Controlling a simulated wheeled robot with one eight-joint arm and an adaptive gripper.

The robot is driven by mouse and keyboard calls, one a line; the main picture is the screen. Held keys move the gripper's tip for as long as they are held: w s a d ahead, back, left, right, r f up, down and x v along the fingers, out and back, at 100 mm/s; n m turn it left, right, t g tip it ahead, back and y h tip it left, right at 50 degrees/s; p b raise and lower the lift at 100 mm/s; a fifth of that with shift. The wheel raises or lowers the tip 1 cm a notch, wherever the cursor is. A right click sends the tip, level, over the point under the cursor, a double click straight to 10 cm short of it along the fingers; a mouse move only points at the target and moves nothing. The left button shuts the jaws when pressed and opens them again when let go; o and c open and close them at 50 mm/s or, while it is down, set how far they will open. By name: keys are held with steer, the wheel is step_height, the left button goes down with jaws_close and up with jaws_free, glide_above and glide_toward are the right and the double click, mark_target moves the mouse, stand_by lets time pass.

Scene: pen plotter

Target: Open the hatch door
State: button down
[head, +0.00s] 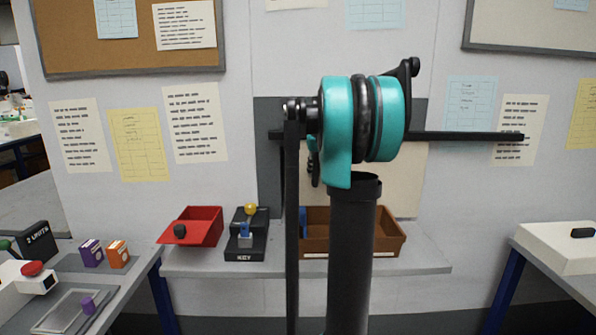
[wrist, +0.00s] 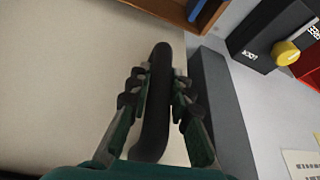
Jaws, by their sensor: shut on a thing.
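The hatch door is a beige panel (head: 405,190), partly hidden behind my arm in the head view. It fills the left of the wrist view (wrist: 60,70). A dark grey frame strip (wrist: 215,110) runs beside its edge. A black bar handle (wrist: 161,58) stands on the door near that edge. My gripper (wrist: 158,80) is shut on the handle, with a finger on each side of it. I cannot tell whether the door is ajar. In the head view my arm hides the handle and most of the gripper.
A shelf (head: 425,262) below the hatch holds a red bin (head: 205,222), a black KEY block (head: 246,253) with a yellow knob, and a brown tray (head: 392,240). Tables stand at left and right. Papers hang on the wall.

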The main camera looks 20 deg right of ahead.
steer(key=s+d, duration=0.3)
steer(key=d, duration=0.8)
steer(key=s+d, duration=0.4)
steer(key=d, duration=0.8)
steer(key=s+d, duration=0.4)
steer(key=d, duration=0.8)
steer(key=shift+s+d, duration=0.15)
steer(key=shift+s, duration=0.05)
steer(key=c, duration=1.4)
jaws_free()
steer(key=shift+o, duration=0.2)
steer(key=v, duration=1.2)
